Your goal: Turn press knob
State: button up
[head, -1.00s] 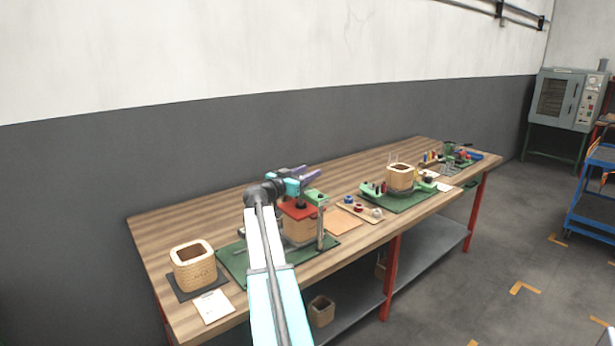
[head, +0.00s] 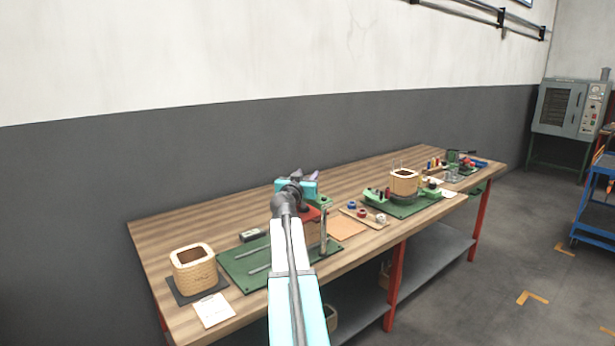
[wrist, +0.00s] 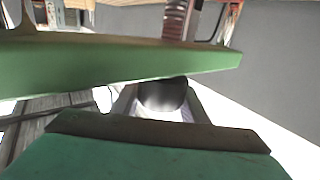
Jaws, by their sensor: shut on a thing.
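The press stands on the green base mat (head: 240,266), partly hidden behind my arm. Its red plate (head: 311,213) sits over a tan coil block (head: 312,232), and a green crossbar end (head: 324,201) shows beside it. In the wrist view the green crossbar (wrist: 120,62) runs across the upper half. The dark round press knob (wrist: 163,95) shows just below it, beyond the teal gripper part with a dark edge. My gripper (head: 303,175) is above the press and shut on the knob; the contact itself is mostly hidden.
A woven coil (head: 194,274) stands on a dark pad at the left, with a paper sheet (head: 213,310) in front. A tray of spools (head: 362,214) and another coil fixture (head: 404,182) stand to the right. A grey wall runs behind the bench (head: 160,232).

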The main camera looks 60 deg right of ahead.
jog(key=shift+f+n+t+y+p, duration=0.15)
jog(key=shift+n+t+y+p, duration=0.25)
jog(key=shift+n+t+p, duration=0.35)
jog(key=t+p, duration=0.1)
jog(key=p, duration=0.1)
jog(key=n+y+p, duration=0.1)
jog(key=p, duration=0.2)
jog(key=shift+w+a+t, duration=0.2)
jog(key=shift+w+t, duration=0.1)
jog(key=shift+t, duration=0.05)
jog(key=n+t+y+p, duration=0.1)
jog(key=p, duration=0.7)
jog(key=r+n+t+y+p, duration=0.1)
jog(key=t+p, duration=0.1)
jog(key=p, duration=0.7)
jog(key=shift+w+r+n, duration=0.1)
jog(key=shift+w+n, duration=0.15)
jog(key=shift+w, duration=0.1)
jog(key=shift+w+a+f+n+t+y+p, duration=0.1)
jog(key=shift+a+n+t+y+p, duration=0.1)
jog(key=shift+n+t+y+p, duration=0.7)
jog(key=shift+w+a+f+n+t+y+p, duration=0.15)
jog(key=shift+t+y+p, duration=0.35)
jog(key=shift+p, duration=0.9)
jog(key=shift+a+n+y+p, duration=0.15)
jog(key=shift+n+y+p, duration=0.25)
jog(key=shift+y, duration=0.3)
